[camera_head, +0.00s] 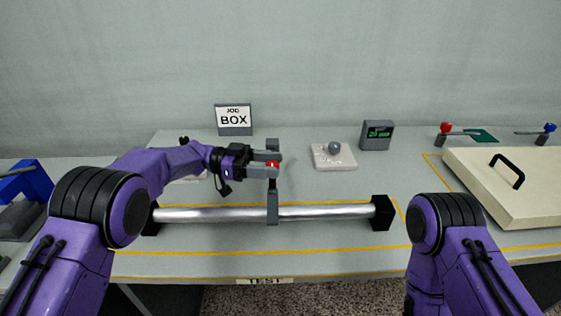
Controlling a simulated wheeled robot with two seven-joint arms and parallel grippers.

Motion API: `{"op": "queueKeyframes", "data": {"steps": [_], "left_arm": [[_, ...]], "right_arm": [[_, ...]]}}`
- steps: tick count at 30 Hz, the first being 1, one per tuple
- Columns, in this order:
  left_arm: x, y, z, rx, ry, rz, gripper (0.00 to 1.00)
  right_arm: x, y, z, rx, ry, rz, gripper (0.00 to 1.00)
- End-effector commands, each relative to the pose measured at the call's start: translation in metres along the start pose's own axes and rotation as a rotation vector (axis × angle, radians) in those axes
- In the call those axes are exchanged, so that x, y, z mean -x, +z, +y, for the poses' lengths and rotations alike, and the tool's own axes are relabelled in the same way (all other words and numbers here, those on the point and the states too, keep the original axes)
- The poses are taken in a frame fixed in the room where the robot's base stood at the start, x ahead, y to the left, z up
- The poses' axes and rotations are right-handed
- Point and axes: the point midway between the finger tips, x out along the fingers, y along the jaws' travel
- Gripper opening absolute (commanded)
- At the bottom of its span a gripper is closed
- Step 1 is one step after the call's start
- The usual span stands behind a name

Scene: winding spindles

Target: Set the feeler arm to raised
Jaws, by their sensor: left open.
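A steel spindle (325,211) lies left to right between black end blocks. A grey upright bar, which looks like the feeler arm (272,207), crosses the spindle near its middle. A red knob (272,164) shows higher up on the line of this bar. My left gripper (271,163) comes in from the left, its jaws open, one finger above and one below the red knob. I cannot tell whether the fingers touch the knob. The gripper hides part of the bar. My right arm shows at the lower right, but its gripper is out of view.
A cream board with a black handle (498,199) lies at the right. Table is clear around the spindle's right half.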

Motion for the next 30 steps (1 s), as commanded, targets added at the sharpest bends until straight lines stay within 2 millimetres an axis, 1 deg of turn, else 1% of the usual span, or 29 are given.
{"op": "queueKeyframes", "data": {"steps": [1, 3, 6, 14, 15, 17, 18, 20, 26, 30], "left_arm": [[-0.009, -0.001, 0.001, 0.002, 0.001, -0.001, 0.59], [-0.019, -0.001, 0.000, 0.002, -0.001, -0.001, 0.59], [-0.027, 0.000, 0.000, 0.001, -0.001, -0.001, 0.59], [-0.030, 0.001, 0.000, 0.001, -0.002, 0.000, 0.59], [-0.030, 0.001, 0.000, 0.001, -0.002, 0.000, 0.52], [-0.030, 0.001, 0.000, 0.001, -0.002, 0.000, 0.33], [-0.030, 0.001, 0.000, 0.001, -0.002, 0.000, 0.20], [-0.030, 0.001, 0.000, 0.001, -0.002, 0.000, 0.00], [-0.028, -0.001, 0.000, 0.006, -0.005, 0.001, 0.00], [-0.018, -0.007, 0.001, 0.035, -0.020, 0.007, 0.00]], "right_arm": [[0.004, -0.002, 0.000, 0.000, 0.000, 0.000, 0.43], [0.006, -0.003, 0.001, 0.000, 0.000, 0.000, 0.43], [0.007, -0.003, 0.001, 0.000, 0.000, 0.000, 0.43], [0.006, -0.003, 0.001, 0.000, 0.000, 0.000, 0.43], [0.006, -0.003, 0.001, 0.000, 0.000, 0.000, 0.43], [0.006, -0.003, 0.000, 0.000, 0.000, 0.000, 0.43], [0.006, -0.003, 0.000, 0.000, 0.000, 0.000, 0.43], [0.006, -0.003, 0.001, 0.000, 0.000, 0.000, 0.43], [0.008, -0.003, 0.001, 0.000, 0.000, 0.000, 0.43], [0.014, -0.006, 0.001, 0.000, 0.000, 0.000, 0.43]]}}
